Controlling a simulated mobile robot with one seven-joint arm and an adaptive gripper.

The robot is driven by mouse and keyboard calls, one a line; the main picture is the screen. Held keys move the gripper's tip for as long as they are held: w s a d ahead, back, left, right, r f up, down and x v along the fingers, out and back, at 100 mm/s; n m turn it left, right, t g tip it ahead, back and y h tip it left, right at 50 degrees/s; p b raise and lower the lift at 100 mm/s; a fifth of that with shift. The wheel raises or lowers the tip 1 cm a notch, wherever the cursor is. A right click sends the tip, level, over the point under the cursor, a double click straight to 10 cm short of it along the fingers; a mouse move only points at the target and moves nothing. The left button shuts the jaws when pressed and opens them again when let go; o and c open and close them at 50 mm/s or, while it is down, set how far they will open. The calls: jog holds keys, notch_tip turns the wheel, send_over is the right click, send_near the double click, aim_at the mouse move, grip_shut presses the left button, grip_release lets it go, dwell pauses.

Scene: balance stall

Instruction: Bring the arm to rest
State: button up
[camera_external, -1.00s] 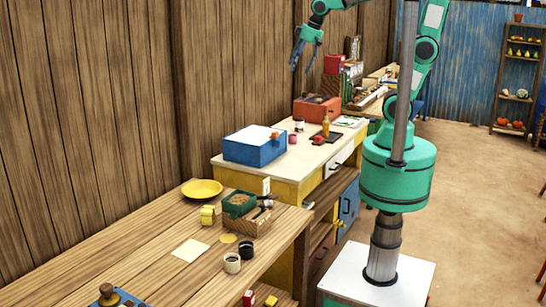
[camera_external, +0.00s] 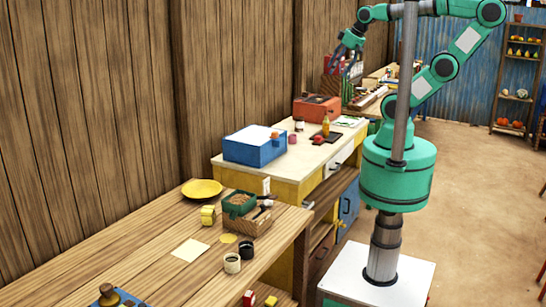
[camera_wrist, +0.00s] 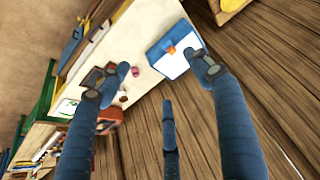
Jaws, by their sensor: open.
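My green arm rises from its round base in the external view, and its upper links fold over at the top of the picture. My gripper (camera_external: 342,65) hangs in the air above the far part of the white-topped counter (camera_external: 306,158), pointing down. In the wrist view my gripper (camera_wrist: 165,80) has its dark blue fingers spread wide. Nothing is held between them. The blue box (camera_wrist: 172,52) and the counter lie well below the fingers.
The blue box (camera_external: 254,147), an orange-red box (camera_external: 316,108) and a yellow bottle (camera_external: 326,126) stand on the counter. The nearer wooden table (camera_external: 150,250) bears a yellow plate (camera_external: 201,188) and several small things. A wooden wall runs behind. Open floor (camera_external: 470,190) lies to the right.

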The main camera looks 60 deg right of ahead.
notch_tip(320, 180, down, 8)
jog(key=b, duration=0.8)
jog(key=shift+r, duration=0.1)
dwell(1.1)
